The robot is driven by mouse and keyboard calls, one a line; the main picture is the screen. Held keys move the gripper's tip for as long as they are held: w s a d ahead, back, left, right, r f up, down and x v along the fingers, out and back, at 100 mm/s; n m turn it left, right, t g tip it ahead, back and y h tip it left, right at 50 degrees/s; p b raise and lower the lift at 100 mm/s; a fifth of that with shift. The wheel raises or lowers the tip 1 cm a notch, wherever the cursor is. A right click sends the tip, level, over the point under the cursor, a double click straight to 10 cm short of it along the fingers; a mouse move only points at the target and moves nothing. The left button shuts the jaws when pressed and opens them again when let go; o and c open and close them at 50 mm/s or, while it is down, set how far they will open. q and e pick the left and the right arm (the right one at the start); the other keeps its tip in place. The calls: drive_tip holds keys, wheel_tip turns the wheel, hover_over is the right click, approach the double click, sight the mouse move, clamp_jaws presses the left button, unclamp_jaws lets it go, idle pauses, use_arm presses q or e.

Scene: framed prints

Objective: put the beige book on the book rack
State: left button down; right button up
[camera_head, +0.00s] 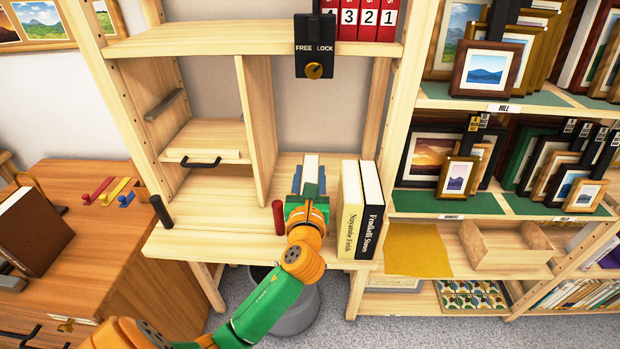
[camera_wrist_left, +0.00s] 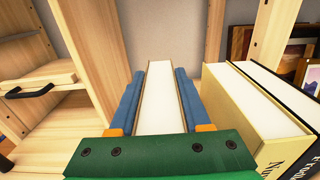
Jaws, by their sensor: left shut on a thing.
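My left gripper (camera_head: 309,190) is over the wooden book rack's shelf board (camera_head: 225,228). Its blue fingers, which also show in the left wrist view (camera_wrist_left: 160,100), are shut on a thin upright book with white page edges and narrow tan cover edges, the beige book (camera_wrist_left: 163,85). Its top shows in the head view (camera_head: 311,162); its lower part is hidden by my gripper. To its right stand a cream book (camera_head: 350,215) and a black-spined book (camera_head: 371,215), upright side by side, with a small gap to my gripper. My right gripper is not in view.
A vertical divider (camera_head: 258,125) and a dark red peg (camera_head: 279,217) stand left of my gripper. A FREE/LOCK dial box (camera_head: 314,50) hangs above. A wooden desk (camera_head: 95,190) with a brown book (camera_head: 32,232) is at left. Shelves of framed prints are at right.

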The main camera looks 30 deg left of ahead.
use_arm(q)
drive_tip(key=shift+c, duration=1.8)
unclamp_jaws()
